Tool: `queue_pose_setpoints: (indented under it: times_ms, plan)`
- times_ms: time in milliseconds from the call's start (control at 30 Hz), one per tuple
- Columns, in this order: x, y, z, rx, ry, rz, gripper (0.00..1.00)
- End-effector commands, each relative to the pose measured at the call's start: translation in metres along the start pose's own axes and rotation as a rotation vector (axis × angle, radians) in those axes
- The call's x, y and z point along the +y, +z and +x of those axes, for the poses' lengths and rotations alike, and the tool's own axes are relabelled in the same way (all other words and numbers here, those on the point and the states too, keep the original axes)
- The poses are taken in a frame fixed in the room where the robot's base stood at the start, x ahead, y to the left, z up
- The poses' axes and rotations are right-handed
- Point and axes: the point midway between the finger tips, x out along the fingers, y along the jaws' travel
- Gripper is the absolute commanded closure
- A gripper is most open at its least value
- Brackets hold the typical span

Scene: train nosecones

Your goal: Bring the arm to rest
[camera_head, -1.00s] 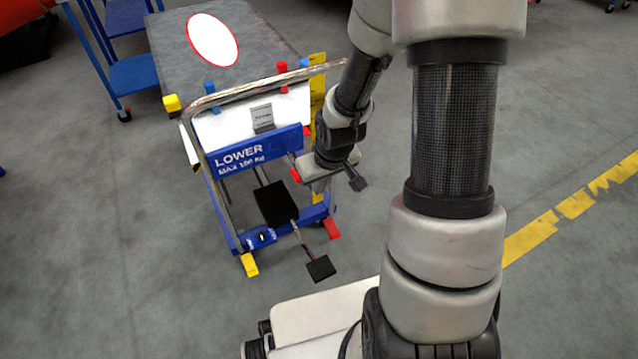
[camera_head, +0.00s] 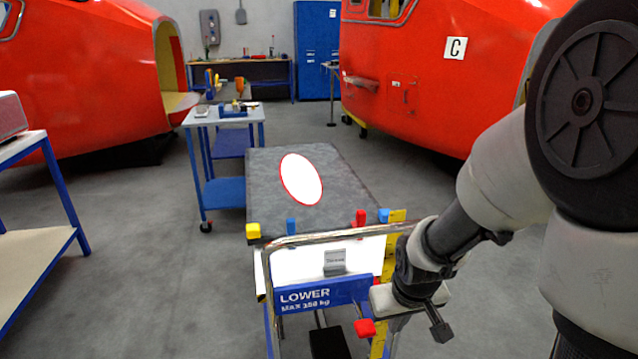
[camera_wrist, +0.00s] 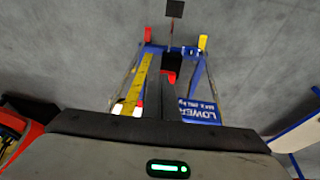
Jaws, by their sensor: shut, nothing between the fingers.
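My gripper (camera_head: 405,302) is at the end of my arm, which reaches in from the right in the head view. It hangs in the air by the right front side of the blue cart (camera_head: 325,292), overlapping its yellow strip (camera_head: 391,240) in the picture. The gripper is shut and empty. Its fingers (camera_wrist: 165,104) point away from the wrist camera, over the cart; their tips are hard to make out. The broad gripper body with a green light (camera_wrist: 168,168) fills the bottom of the wrist view.
The cart carries a grey top with a white, red-rimmed oval (camera_head: 301,179) and a metal handle bar (camera_head: 330,236). A tool table (camera_head: 226,117) stands behind it, a bench (camera_head: 22,148) at left. Red train noses (camera_head: 90,75) (camera_head: 430,90) flank the back. Floor is open left of the cart.

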Motion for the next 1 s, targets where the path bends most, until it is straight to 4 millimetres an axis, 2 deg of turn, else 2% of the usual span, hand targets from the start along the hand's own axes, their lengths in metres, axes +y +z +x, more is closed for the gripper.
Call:
queue_pose_setpoints:
  times_ms: [33, 100, 200, 300, 500, 733, 800, 1000]
  plan:
    - [0.002, -0.004, -0.032, 0.026, 0.022, 0.009, 1.0]
    - [0.002, -0.001, -0.067, 0.044, 0.038, 0.031, 1.0]
    - [-0.002, 0.009, -0.114, 0.07, 0.049, 0.063, 1.0]
    - [-0.006, 0.022, -0.15, 0.093, 0.046, 0.093, 1.0]
    - [-0.017, 0.048, -0.197, 0.129, 0.022, 0.132, 1.0]
    - [-0.029, 0.077, -0.233, 0.165, -0.018, 0.162, 1.0]
    - [-0.028, 0.07, -0.255, 0.16, -0.019, 0.164, 1.0]
    - [-0.024, 0.056, -0.295, 0.159, -0.018, 0.163, 1.0]
